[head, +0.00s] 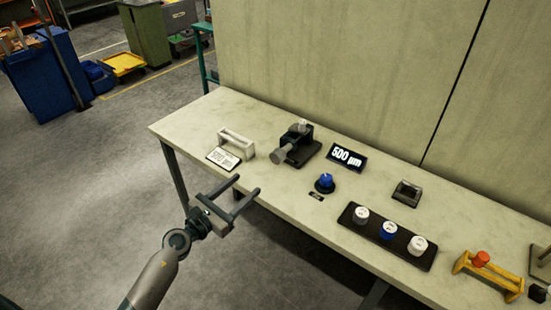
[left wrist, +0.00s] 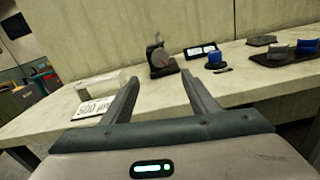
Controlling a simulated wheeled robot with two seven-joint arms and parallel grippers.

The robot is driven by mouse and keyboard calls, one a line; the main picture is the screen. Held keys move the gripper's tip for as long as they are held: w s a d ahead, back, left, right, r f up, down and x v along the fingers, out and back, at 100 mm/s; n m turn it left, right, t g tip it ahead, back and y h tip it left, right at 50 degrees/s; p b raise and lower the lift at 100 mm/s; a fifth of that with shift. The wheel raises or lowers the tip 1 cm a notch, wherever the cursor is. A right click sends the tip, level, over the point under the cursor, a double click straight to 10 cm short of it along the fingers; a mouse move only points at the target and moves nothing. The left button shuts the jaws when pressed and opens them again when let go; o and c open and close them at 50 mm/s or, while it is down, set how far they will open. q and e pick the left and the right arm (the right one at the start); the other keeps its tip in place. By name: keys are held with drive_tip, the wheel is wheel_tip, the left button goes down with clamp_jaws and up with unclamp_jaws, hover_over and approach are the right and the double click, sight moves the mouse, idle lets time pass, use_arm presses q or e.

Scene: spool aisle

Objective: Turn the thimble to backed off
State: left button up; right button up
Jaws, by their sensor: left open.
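The thimble looks to be the grey round knob (head: 280,157) on the front of a dark gauge block (head: 301,149) on the bench. In the left wrist view the thimble (left wrist: 163,60) faces me, just beyond and between my fingertips. A small display (head: 346,157) right of the block reads 500 µm. My left gripper (head: 247,185) is open and empty at the bench's front edge, short of the thimble and apart from it. It also shows in the left wrist view (left wrist: 161,77). My right gripper is not in view.
A white bracket (head: 238,142) and a printed card (head: 222,158) stand left of the block. A blue knob (head: 325,182) is to its right. A black tray (head: 405,254) holds white and blue capped pieces. A yellow stand (head: 487,274) is farther right. A wall closes the back.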

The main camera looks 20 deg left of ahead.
sight(274, 160)
use_arm(q)
drive_tip(key=p+x, duration=0.1)
drive_tip(key=x, duration=1.5)
drive_tip(key=shift+w, duration=0.1)
drive_tip(key=c, duration=1)
